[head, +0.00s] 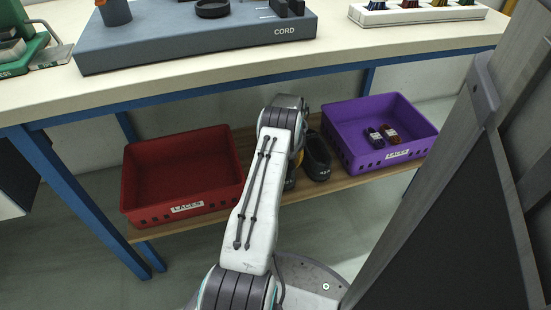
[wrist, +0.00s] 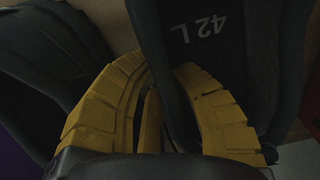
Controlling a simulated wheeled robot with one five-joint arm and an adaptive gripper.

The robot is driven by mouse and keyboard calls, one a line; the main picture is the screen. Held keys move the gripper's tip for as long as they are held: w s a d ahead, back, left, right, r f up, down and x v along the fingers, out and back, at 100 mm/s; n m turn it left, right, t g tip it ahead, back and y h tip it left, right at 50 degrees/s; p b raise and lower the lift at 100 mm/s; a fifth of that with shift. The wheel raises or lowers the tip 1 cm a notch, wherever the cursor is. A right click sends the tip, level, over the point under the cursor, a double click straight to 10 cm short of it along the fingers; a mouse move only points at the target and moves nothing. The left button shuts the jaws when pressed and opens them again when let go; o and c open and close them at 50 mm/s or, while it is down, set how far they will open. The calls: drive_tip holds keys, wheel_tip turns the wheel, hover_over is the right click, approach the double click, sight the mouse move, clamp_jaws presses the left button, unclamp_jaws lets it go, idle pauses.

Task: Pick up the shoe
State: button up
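Two black shoes stand on the shelf between two crates. The right one (head: 317,156) shows in the head view, and its dark side (wrist: 42,62) fills the left of the wrist view. The other shoe, marked 42 L (wrist: 225,28), is close in the wrist view and mostly hidden behind my arm in the head view. My gripper (wrist: 165,78) has yellow ribbed fingers drawn close together, with a dark wall of the 42 L shoe between them. It appears shut on that wall. The fingertips are partly hidden against the shoe.
A red crate (head: 139,176) stands left of my arm on the wooden shelf (head: 218,212). A purple crate (head: 364,160), holding small items, stands right of the shoes. The bench top (head: 350,62) overhangs the shelf. A dark grey panel (head: 455,220) fills the right foreground.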

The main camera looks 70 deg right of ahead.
clamp_jaws()
drive_tip(key=shift+r, duration=0.25)
